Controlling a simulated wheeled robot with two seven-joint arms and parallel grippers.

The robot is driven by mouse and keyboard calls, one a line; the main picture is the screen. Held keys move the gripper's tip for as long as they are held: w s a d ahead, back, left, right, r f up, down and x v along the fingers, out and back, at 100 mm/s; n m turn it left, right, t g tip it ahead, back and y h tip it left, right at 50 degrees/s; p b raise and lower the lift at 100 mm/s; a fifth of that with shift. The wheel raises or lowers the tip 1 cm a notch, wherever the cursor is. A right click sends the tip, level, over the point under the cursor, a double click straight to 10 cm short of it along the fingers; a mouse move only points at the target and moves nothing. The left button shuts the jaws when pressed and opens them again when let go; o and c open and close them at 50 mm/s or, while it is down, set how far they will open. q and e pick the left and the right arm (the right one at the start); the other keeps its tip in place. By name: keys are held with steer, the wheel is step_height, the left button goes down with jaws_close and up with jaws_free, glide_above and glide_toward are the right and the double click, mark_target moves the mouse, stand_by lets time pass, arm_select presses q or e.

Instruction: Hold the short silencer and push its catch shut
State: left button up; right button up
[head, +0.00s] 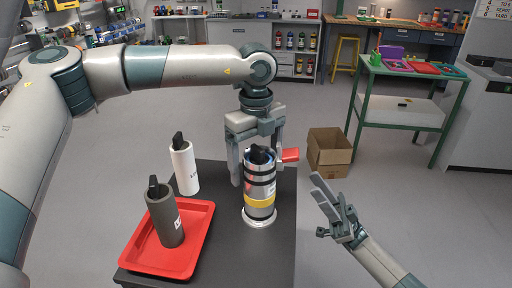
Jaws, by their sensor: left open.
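A silver cylinder (260,202) with dark bands and a yellow band stands upright on a round pale base on the dark table. It looks like the silencer. A red piece (290,155) sticks out at its upper right and may be the catch. My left gripper (256,172) points down from above, open, with its fingers to either side of the cylinder's top. Contact cannot be made out, and part of the far finger is hidden. My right gripper (318,190) is right of the table, with its fingers apart and nothing between them.
A dark grey cylinder (165,220) stands in a red tray (190,263) at the table's left. A white cylinder (185,170) stands behind it. A cardboard box (328,155) is on the floor beyond the table. A green trolley (405,110) stands further right.

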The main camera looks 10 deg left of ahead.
arm_select(q)
steer(key=shift+f, duration=1.4)
